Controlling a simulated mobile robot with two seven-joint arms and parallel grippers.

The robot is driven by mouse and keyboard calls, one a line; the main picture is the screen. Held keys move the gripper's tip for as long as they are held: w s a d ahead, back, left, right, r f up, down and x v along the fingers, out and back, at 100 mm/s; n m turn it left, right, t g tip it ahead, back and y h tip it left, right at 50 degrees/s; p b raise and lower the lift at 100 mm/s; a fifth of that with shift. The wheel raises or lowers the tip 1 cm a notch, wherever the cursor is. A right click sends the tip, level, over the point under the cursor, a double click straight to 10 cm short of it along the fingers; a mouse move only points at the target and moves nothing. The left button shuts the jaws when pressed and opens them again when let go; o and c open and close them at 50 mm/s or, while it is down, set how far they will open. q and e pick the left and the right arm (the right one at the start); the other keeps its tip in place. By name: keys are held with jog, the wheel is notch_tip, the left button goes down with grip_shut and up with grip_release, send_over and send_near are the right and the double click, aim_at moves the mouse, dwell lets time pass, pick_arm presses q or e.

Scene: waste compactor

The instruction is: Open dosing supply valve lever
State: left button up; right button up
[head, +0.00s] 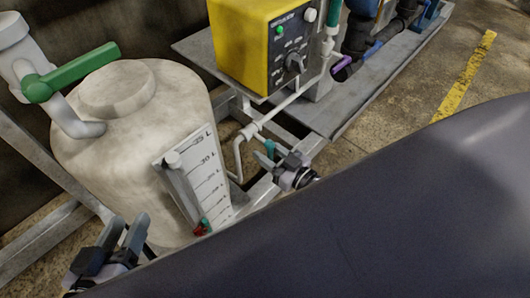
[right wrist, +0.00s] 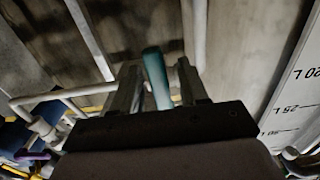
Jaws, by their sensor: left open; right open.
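A teal lever (head: 270,149) stands on the thin white pipe beside the tank, low in the head view. It also shows in the right wrist view (right wrist: 155,78), upright between my fingers. My right gripper (head: 283,160) is open, with a finger on each side of the lever; I cannot tell whether either finger touches it. My right gripper also fills the lower middle of the right wrist view (right wrist: 160,85). My left gripper (head: 124,234) is open and empty, in front of the tank's lower part. The lever's base is hidden by my right gripper.
A white tank (head: 125,140) with a level scale (head: 195,180) stands at left. A larger green lever (head: 70,73) sits on its top pipe. A yellow control box (head: 240,40) stands behind the right gripper. Grey frame beams run around the tank.

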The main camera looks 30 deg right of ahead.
jog(key=shift+w+a, duration=0.2)
jog(key=shift+w, duration=0.35)
grip_shut()
